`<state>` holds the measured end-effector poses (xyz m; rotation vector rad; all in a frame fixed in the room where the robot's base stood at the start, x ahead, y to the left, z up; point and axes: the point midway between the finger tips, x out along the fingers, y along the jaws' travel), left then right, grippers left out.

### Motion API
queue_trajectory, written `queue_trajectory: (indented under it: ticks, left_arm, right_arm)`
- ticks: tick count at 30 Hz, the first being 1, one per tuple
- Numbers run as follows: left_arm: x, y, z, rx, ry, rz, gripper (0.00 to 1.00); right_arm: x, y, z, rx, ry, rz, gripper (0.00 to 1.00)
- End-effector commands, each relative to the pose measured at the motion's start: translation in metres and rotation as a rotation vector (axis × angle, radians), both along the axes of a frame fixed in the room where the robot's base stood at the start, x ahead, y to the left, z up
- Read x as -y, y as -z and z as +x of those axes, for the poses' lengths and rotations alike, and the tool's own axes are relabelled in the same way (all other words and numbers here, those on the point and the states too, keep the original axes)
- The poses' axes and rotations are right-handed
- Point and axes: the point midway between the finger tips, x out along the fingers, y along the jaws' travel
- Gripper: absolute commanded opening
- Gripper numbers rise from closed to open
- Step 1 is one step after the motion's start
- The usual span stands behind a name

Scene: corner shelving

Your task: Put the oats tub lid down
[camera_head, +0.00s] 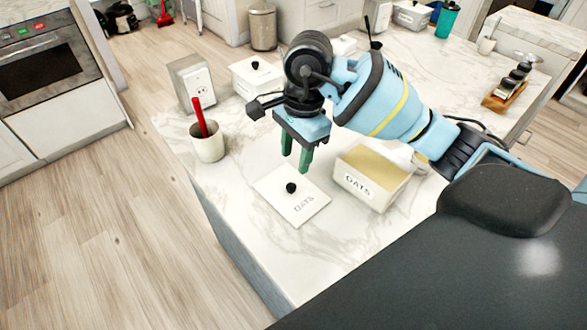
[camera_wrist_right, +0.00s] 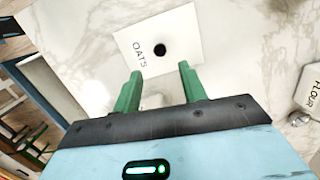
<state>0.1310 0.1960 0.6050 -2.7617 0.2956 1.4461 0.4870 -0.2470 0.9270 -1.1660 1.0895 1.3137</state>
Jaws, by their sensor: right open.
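The oats tub lid (camera_head: 298,208) is a white square plate with a black knob and the word OATS. It lies flat on the marble counter near its front left edge. It also shows in the right wrist view (camera_wrist_right: 178,32), beyond the fingertips. My right gripper (camera_head: 296,164) is open and empty, its green fingers pointing down above and behind the lid, apart from the knob. The oats tub (camera_head: 358,188) stands open to the right of the lid, with pale yellow contents showing. My left gripper is not in view.
A white pot with a red utensil (camera_head: 208,146) stands left of the lid. Behind are a box with an outlet-like face (camera_head: 196,82) and a lidded white tub (camera_head: 257,76). A flour tub (camera_wrist_right: 308,92) shows in the right wrist view. The counter in front of the lid is clear.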

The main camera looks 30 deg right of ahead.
Motion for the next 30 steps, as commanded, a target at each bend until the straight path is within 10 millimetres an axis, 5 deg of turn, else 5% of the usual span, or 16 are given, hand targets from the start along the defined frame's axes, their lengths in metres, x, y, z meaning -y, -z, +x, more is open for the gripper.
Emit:
queue_trajectory:
  ticks: [9,26,30]
  left_arm:
    - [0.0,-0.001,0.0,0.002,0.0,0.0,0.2]
    - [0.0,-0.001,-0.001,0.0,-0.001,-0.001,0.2]
    - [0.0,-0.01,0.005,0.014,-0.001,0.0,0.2]
  right_arm:
    - [0.004,-0.036,0.0,0.0,0.0,0.0,0.42]
    - [0.005,-0.038,0.0,-0.001,0.0,0.0,0.42]
    - [0.005,-0.053,0.001,0.014,0.0,0.0,0.42]
